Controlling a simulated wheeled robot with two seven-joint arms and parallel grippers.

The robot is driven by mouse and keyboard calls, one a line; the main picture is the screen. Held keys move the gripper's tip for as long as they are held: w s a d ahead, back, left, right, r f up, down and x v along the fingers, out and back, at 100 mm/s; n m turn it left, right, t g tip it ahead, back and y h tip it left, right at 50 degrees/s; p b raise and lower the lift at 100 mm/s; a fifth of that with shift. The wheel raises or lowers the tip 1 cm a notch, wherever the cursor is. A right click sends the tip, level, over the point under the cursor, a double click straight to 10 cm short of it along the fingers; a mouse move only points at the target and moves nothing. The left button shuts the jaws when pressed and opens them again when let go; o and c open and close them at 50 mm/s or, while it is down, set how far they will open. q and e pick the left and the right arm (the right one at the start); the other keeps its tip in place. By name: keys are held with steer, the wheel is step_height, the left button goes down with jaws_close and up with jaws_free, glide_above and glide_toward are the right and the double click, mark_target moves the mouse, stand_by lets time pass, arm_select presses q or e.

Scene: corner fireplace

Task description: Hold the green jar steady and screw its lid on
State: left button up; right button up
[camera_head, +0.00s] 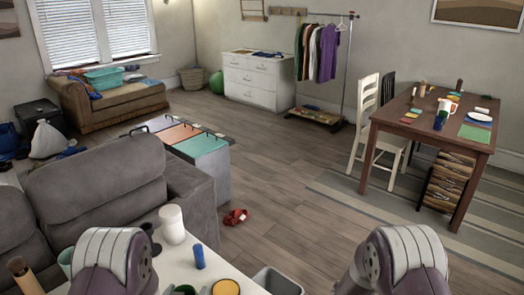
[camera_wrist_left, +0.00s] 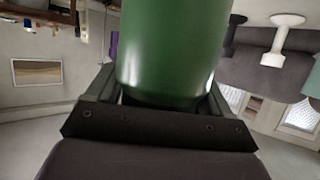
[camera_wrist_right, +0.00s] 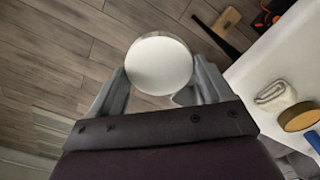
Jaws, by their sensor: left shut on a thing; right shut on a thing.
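The green jar (camera_wrist_left: 175,50) fills the middle of the left wrist view, between the fingers of my left gripper (camera_wrist_left: 158,92), which is shut on it. The jar's far end runs out of the picture. My right gripper (camera_wrist_right: 160,88) is shut on a round, pale lid (camera_wrist_right: 158,64), seen face on in the right wrist view. In the head view my two forearms stand at the bottom edge. There the jar and the lid cannot be made out, and I cannot tell how far apart they are.
The head view shows a white cylinder (camera_head: 172,224), a blue cylinder (camera_head: 199,257) and a grey bin (camera_head: 277,282). Open floor lies beyond.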

arm_select(q)
steer(key=shift+y, duration=0.3)
steer(key=s+f, duration=0.1)
steer(key=f, duration=0.1)
steer(key=s+f, duration=0.2)
steer(key=f, duration=0.1)
steer(key=shift+d+f, duration=0.15)
steer(key=shift+f, duration=0.2)
steer(key=shift+d+f, duration=0.1)
steer(key=shift+f, duration=0.1)
steer(key=shift+s, duration=0.1)
arm_select(e)
steer(key=w+r, duration=0.2)
steer(key=w, duration=0.1)
steer(key=w+r, duration=0.1)
steer(key=shift+w+d+r, duration=0.15)
steer(key=shift+w+d, duration=0.2)
arm_select(q)
steer(key=shift+d, duration=0.1)
steer(key=s+d+m+g+h, duration=0.1)
steer(key=d+m+g+h, duration=0.2)
steer(key=d+m+h, duration=0.4)
steer(key=d+h, duration=0.2)
steer(key=d, duration=0.5)
steer(key=shift+s+d+m, duration=0.3)
steer(key=shift+s, duration=0.1)
